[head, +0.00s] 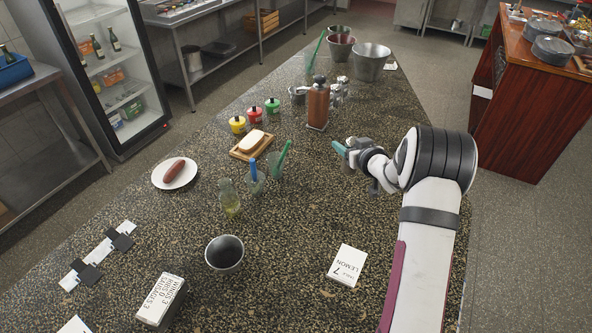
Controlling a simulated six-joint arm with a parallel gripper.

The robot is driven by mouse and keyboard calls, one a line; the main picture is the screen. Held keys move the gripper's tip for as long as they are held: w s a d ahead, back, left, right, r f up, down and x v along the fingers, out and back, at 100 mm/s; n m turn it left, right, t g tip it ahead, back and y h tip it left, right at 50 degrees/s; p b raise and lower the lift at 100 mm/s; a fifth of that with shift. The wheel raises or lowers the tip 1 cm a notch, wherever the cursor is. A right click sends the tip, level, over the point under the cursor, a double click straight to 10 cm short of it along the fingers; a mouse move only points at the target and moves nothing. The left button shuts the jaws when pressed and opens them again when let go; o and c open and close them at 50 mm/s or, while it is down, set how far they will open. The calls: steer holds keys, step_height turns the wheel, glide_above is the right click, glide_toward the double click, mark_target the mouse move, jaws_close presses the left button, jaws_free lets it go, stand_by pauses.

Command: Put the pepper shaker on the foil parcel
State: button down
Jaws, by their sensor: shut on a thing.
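My gripper (343,153) is at the end of my white arm on the right side of the speckled counter (300,235). It points left, with a teal part at its tip. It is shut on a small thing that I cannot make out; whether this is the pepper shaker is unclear. Small glass-and-metal containers (341,89) stand behind the tall brown bottle (318,104), partly hidden. A small silvery thing (298,94) lies left of that bottle; I cannot tell if it is the foil parcel.
Left of my gripper are tumblers (276,166), a wooden board (240,152) with a white block, and several coloured pots (254,115). A plate (162,181) holds a sausage. The middle is clear.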

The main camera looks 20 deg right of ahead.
steer(key=a+r+n+g+y, duration=0.1)
steer(key=a+n+y, duration=0.15)
steer(key=a, duration=0.55)
steer(key=a+r+n+y, duration=0.2)
steer(key=a+y, duration=0.1)
steer(key=a, duration=0.5)
steer(key=n+g+y, duration=0.8)
steer(key=n+g, duration=0.2)
steer(key=n, duration=0.2)
glide_above(147, 298)
step_height(147, 298, down, 5)
step_height(147, 298, down, 3)
steer(key=shift+m, duration=0.25)
steer(key=shift+f, duration=0.3)
steer(key=shift+c, duration=1)
jaws_free()
steer(key=shift+f, duration=0.15)
